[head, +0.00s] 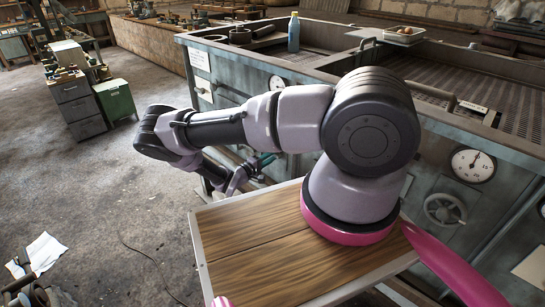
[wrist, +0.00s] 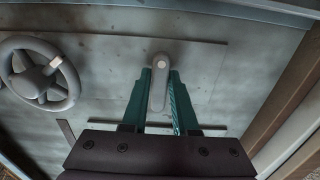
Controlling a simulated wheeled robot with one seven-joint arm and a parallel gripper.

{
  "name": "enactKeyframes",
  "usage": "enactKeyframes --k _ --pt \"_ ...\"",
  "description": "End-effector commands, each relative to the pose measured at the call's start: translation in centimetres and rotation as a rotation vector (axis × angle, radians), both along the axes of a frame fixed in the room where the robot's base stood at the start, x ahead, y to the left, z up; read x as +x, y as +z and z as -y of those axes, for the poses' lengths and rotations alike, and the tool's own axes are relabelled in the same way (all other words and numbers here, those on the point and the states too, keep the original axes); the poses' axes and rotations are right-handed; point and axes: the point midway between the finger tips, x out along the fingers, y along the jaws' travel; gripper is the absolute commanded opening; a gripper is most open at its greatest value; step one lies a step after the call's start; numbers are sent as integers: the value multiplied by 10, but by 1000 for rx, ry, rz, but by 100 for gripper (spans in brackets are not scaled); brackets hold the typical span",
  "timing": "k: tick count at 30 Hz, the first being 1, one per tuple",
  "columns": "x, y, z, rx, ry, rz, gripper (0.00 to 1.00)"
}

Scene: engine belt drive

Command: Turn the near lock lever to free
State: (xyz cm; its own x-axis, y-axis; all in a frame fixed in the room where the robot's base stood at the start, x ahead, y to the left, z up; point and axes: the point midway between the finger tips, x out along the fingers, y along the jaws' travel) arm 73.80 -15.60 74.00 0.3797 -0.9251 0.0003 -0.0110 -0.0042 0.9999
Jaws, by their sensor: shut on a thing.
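The lock lever (wrist: 158,90) is a short grey bar with a round pivot end on the metal panel in the wrist view. The pivot is at the top, and the bar points down in the picture toward my gripper. My gripper (wrist: 160,76) has its two green fingers on either side of the bar, shut on it. In the head view, my gripper (head: 263,161) is at the side of the metal cabinet, partly behind my own arm. I cannot make out the lever there.
A grey handwheel (wrist: 40,73) is on the same panel, left of the lever in the wrist view. The metal cabinet (head: 232,75) carries a blue bottle (head: 293,33) and round gauges. Open floor (head: 130,170) lies to the left.

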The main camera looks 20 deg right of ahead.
Motion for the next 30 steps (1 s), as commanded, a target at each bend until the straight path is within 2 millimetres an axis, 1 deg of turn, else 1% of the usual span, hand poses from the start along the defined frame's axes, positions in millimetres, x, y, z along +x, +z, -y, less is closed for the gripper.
enactKeyframes --k 6,7,8,9,17,20,23,30 --pt "-1 -2 -1 2 0 -2 0" --pt "-1 -2 -1 2 0 -2 39" --pt "-1 -1 -1 2 0 -2 50" --pt "-1 -1 -1 2 0 -2 55" --pt "0 -1 0 1 0 -1 55" --pt "-1 0 -4 1 1 0 55" --pt "-5 0 -15 2 1 1 55" --pt "-24 -1 -60 2 4 -1 55"
